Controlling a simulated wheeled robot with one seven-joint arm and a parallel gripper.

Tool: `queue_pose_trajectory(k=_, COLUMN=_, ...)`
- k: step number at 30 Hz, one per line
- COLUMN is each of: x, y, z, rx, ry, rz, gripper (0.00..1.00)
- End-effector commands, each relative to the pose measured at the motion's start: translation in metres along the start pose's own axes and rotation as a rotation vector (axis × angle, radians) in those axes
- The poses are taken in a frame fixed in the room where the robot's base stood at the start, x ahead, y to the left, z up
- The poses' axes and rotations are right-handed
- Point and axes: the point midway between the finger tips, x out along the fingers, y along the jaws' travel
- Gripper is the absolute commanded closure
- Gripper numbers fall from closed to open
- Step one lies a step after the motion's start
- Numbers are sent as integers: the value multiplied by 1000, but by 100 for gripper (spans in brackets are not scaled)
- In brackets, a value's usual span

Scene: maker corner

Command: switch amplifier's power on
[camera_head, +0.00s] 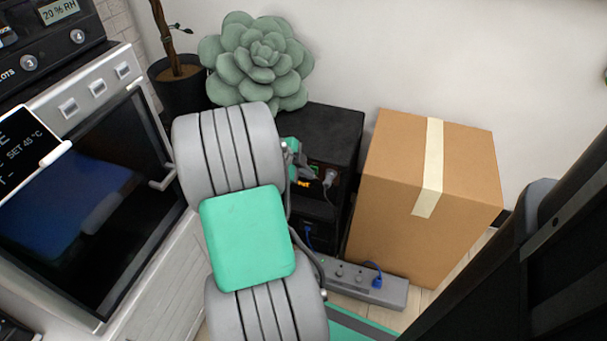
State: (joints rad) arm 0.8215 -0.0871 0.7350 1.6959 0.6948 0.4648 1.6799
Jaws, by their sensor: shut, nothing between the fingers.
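The amplifier (335,132) appears to be the black box against the wall, below the succulent. Its front faces me and carries a small orange marking (303,183), a thin green area and a grey plug with a cable (330,178). My arm covers the left part of that front. My gripper (308,172) shows only in part past the arm, small and grey, right at the front panel. It is shut and empty. I cannot tell whether it touches the panel. The power switch cannot be made out.
A cardboard box (405,205) stands close on the right. A succulent (258,60) and a dark pot (183,90) stand behind. An oven-like machine (85,200) fills the left.

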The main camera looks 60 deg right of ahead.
Motion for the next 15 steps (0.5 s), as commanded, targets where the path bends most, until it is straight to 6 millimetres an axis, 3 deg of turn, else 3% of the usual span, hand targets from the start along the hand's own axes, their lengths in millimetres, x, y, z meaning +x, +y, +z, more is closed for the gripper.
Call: queue_pose_trajectory(k=15, x=-14, y=-8, z=-7, rx=1, ry=1, rz=-1, gripper=100)
